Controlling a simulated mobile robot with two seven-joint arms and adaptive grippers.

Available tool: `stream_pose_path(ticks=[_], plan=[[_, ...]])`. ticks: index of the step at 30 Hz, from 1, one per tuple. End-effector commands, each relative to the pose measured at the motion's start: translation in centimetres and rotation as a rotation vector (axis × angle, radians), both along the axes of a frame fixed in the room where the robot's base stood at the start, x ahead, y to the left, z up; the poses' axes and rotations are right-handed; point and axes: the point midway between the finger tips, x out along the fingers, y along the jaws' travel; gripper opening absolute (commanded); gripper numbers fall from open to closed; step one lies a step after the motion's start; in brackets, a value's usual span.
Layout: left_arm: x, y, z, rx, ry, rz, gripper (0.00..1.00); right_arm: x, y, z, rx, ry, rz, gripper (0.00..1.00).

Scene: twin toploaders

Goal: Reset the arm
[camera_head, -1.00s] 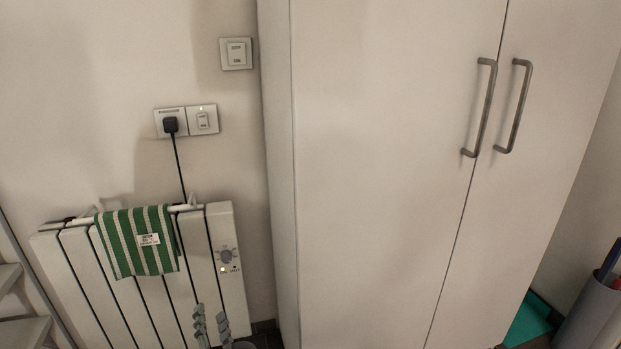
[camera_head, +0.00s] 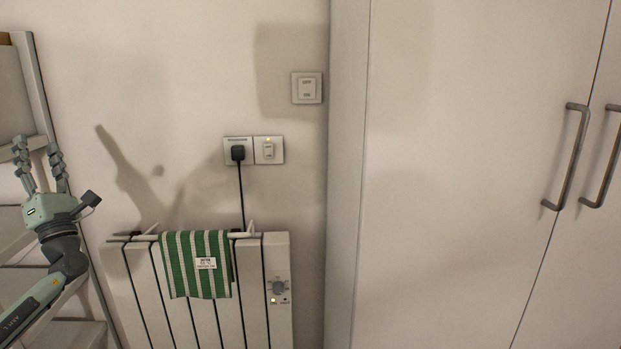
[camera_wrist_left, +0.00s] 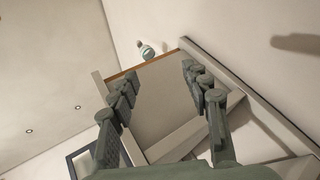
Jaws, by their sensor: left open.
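My left gripper (camera_head: 39,165) is at the left of the head view, pointing up, in front of a rack with shelves. It is open, with nothing between its fingers. In the left wrist view its two fingers (camera_wrist_left: 163,90) stand apart, with a panel of the rack showing between them. My right gripper is in neither view.
A white radiator (camera_head: 134,286) with a green-striped towel (camera_head: 196,264) stands against the wall. Above it are a plugged socket (camera_head: 238,151) and switches (camera_head: 306,88). A tall cabinet (camera_head: 450,180) fills the right. The rack (camera_head: 40,95) stands close behind my left gripper.

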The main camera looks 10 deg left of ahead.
Motion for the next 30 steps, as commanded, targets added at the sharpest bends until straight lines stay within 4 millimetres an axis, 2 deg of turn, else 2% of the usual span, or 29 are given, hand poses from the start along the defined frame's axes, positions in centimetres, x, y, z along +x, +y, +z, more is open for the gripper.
stream_pose_path(ticks=[1,2,3,8,11,16,21,27,28,30], plan=[[-0.8,0.5,2.2,0.022,-0.027,0.009,0.48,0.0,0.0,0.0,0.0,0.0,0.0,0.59],[-1.1,0.9,2.6,0.01,-0.045,0.0,0.48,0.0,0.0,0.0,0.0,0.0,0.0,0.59],[-0.9,2.1,1.1,-0.107,-0.092,-0.076,0.48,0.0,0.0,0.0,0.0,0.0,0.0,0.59],[-1.1,6.2,-2.8,-0.494,-0.337,-0.308,0.48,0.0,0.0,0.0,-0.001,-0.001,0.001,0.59],[-1.1,8.4,-6.3,-0.76,-0.545,-0.442,0.48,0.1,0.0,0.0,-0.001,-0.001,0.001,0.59],[-0.8,10.6,-14.3,-1.243,-1.051,-0.613,0.48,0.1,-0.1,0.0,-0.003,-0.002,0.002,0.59],[-0.3,10.0,-21.5,-1.578,-1.59,-0.629,0.48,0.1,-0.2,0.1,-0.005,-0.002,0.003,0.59],[0.2,7.0,-28.1,-1.768,-2.185,-0.485,0.48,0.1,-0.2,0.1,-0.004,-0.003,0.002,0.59],[0.2,6.3,-29.0,-1.781,-2.263,-0.451,0.48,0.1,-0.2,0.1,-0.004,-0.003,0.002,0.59],[-0.1,4.1,-32.0,-1.823,-2.218,-0.404,0.48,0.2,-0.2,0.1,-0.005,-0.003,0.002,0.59]])
